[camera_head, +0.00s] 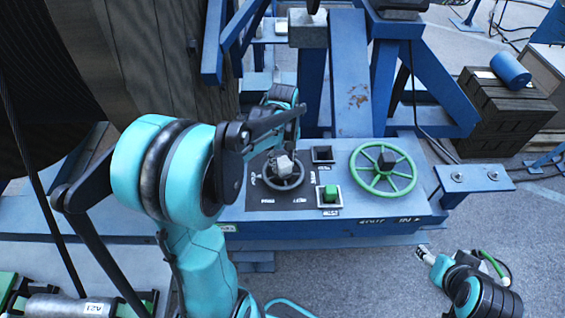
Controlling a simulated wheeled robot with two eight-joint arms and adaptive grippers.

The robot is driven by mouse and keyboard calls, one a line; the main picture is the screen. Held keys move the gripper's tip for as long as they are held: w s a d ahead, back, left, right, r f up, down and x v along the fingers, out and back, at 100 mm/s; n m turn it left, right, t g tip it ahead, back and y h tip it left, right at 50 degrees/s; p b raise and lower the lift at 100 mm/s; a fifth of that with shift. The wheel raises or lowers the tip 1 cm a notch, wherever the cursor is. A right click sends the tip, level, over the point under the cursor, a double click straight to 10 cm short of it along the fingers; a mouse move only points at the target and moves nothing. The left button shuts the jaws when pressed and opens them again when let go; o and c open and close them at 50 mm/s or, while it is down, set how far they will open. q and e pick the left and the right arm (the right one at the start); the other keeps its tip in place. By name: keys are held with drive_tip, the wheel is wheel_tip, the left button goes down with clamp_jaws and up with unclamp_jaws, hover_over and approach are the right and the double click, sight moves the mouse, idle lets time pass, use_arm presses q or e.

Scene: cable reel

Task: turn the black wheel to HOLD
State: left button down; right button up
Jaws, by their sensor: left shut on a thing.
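The black wheel (270,182) is a small dark handwheel with a grey block-like hub, on a dark plate (250,203) at the left of the blue panel. White words stand around it on the plate, too small for me to read surely, so I cannot tell which one the wheel points at. My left gripper (287,152) comes down over the wheel from above and is shut at its hub; the wrist and forearm hide the wheel's far side and much of the fingers. My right gripper (422,254) is low at the right, away from the panel; its jaws are too small to judge.
Blue frame beams (350,75) rise behind. Dark crates (505,105) stand at right. Grey floor is open in front.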

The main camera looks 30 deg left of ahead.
use_arm(q)
drive_tip(key=shift+m, duration=0.8)
drive_tip(key=shift+w, duration=0.1)
drive_tip(key=c, duration=1)
unclamp_jaws()
drive_tip(key=shift+o, duration=0.2)
wheel_tip(320, 180, up, 12)
